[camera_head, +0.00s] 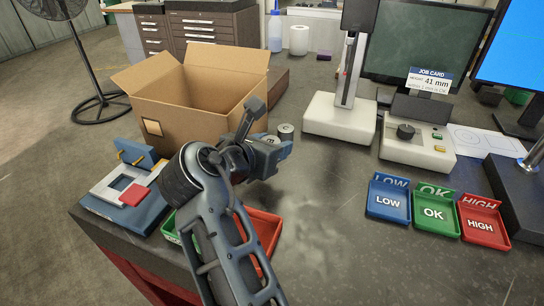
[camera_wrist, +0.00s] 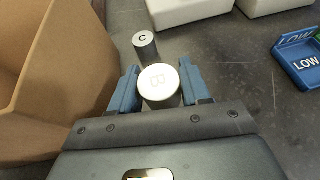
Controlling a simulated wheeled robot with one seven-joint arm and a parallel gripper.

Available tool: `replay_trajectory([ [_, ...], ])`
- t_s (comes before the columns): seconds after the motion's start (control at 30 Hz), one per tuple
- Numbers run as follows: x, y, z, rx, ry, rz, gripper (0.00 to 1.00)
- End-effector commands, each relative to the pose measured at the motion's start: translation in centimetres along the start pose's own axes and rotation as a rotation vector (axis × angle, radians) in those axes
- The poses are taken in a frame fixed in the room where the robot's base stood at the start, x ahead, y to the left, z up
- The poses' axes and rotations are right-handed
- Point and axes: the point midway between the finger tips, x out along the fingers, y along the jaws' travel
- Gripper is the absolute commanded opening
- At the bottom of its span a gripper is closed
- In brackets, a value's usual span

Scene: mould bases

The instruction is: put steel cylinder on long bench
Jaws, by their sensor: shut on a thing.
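My gripper (camera_wrist: 159,88) has blue fingers and is shut on a steel cylinder (camera_wrist: 159,84) with a faint letter, perhaps B, on its pale top. In the head view my gripper (camera_head: 275,148) hides most of this cylinder, and I cannot tell whether its base touches the bench. A second steel cylinder marked C (camera_wrist: 144,46) stands upright just beyond, apart from the held one; it also shows in the head view (camera_head: 286,132). The dark grey bench top (camera_head: 335,220) lies under all of these.
An open cardboard box (camera_head: 195,120) stands close on the left. A white gauge stand (camera_head: 340,117) and a white control box (camera_head: 418,150) are behind. Blue LOW (camera_head: 388,200), green OK (camera_head: 433,213) and red HIGH (camera_head: 483,222) trays sit right. The bench middle is clear.

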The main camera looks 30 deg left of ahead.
Motion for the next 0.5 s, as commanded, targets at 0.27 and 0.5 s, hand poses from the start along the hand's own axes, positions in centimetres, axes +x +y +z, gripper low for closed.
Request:
replay_trajectory([
  [0.27, 2.2, 1.3, -0.4, 0.001, -0.002, 0.001, 0.00],
  [0.5, 3.2, 1.2, -2.8, -0.001, 0.001, 0.000, 0.00],
])
